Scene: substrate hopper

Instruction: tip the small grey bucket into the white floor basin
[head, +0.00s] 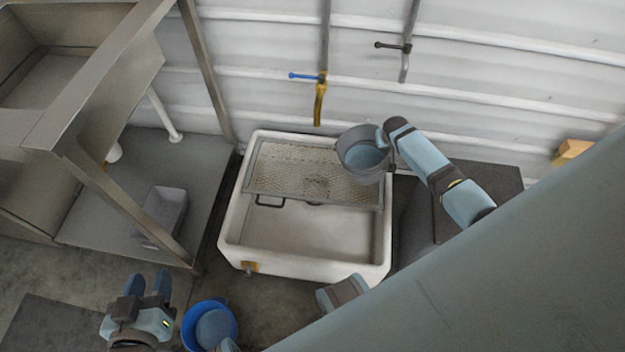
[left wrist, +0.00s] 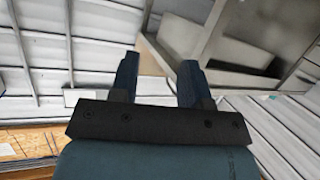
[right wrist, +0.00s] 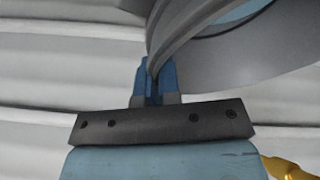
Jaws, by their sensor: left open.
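The small grey bucket (head: 362,168) is held above the back right corner of the white floor basin (head: 232,225). Its mouth faces up toward the head camera and a bluish surface shows inside; I cannot tell if that is liquid. My right gripper (head: 384,137) is at the right of the bucket's rim. In the right wrist view my right gripper (right wrist: 155,82) is shut on the rim of the grey bucket (right wrist: 230,70). My left gripper (head: 150,283) is open and empty at the lower left, well away from the basin.
A metal grate (head: 285,172) covers the back part of the basin. A blue bucket (head: 232,318) stands near my left gripper. A steel sink frame (head: 95,185) with a grey tub (head: 165,208) is at left. A yellow tap (head: 319,100) hangs on the wall behind.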

